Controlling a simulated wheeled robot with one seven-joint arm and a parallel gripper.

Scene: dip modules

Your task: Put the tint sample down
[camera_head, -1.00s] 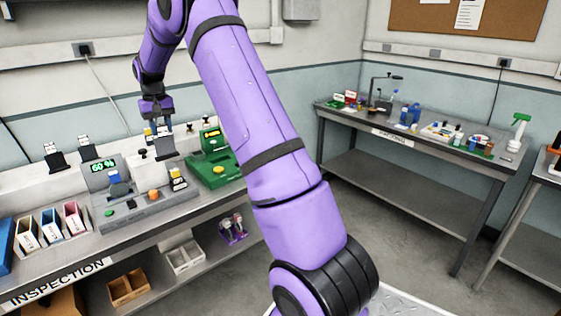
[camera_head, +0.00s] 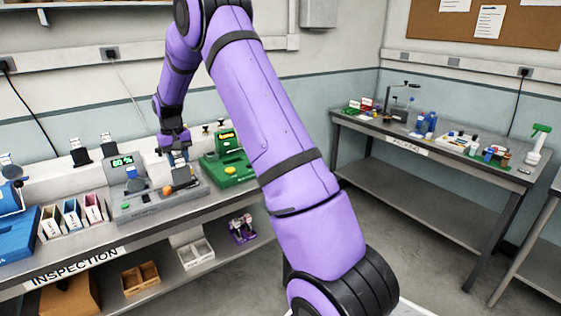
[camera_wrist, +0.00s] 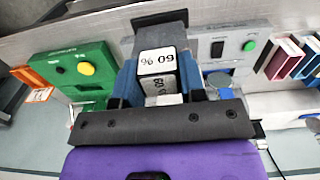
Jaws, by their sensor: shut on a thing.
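In the head view my gripper (camera_head: 179,155) points down over the right part of the grey instrument (camera_head: 150,202), which has a lit green display. The sample is hard to make out there. A dark grey upright part (camera_wrist: 160,28) is right beyond the sample in the wrist view. I cannot tell whether the sample touches anything beneath it.
A green device (camera_head: 229,170) with a yellow button stands right of the instrument. Narrow open bins (camera_head: 72,217) and a blue case (camera_head: 20,235) are to its left. Trays (camera_head: 195,253) sit on the lower shelf. A packing bench (camera_head: 400,138) stands at the right.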

